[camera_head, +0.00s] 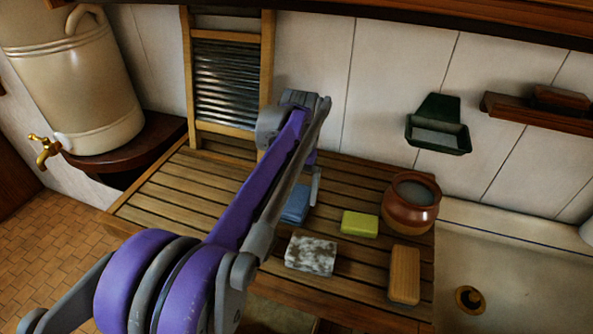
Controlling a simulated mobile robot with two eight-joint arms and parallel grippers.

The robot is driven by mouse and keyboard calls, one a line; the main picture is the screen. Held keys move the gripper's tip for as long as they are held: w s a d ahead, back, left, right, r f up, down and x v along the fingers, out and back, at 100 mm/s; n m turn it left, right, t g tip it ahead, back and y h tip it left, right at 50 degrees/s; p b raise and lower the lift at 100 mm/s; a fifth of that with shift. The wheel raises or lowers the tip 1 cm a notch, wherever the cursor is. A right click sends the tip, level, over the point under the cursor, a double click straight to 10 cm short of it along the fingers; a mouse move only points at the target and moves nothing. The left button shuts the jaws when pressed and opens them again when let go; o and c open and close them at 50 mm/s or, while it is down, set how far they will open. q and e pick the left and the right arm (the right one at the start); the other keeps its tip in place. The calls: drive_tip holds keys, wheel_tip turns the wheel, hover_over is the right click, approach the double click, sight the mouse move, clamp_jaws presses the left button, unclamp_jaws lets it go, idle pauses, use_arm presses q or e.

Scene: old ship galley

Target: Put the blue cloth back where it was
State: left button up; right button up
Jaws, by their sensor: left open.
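A blue piece, which looks like the blue cloth (295,207), lies on the slatted wooden board (165,205). It is partly hidden behind my left arm, so its full shape does not show. My left arm comes in from the lower left and bends down at its far end. My left gripper (315,188) is open and points down just beside the blue piece, at its right. The arm hides much of the gripper, and I cannot tell whether it touches the blue piece. My right gripper is not in view.
Near the blue piece lie a mottled grey-white block (310,256), a yellow-green block (360,224) and a wooden block (404,275). A brown pot (410,213) stands behind. A sink (510,270) is right.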

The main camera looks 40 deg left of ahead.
sight(297, 195)
use_arm(q)
wheel_tip(297, 195, up, 9)
drive_tip(key=w, duration=0.1)
drive_tip(key=shift+a, duration=0.2)
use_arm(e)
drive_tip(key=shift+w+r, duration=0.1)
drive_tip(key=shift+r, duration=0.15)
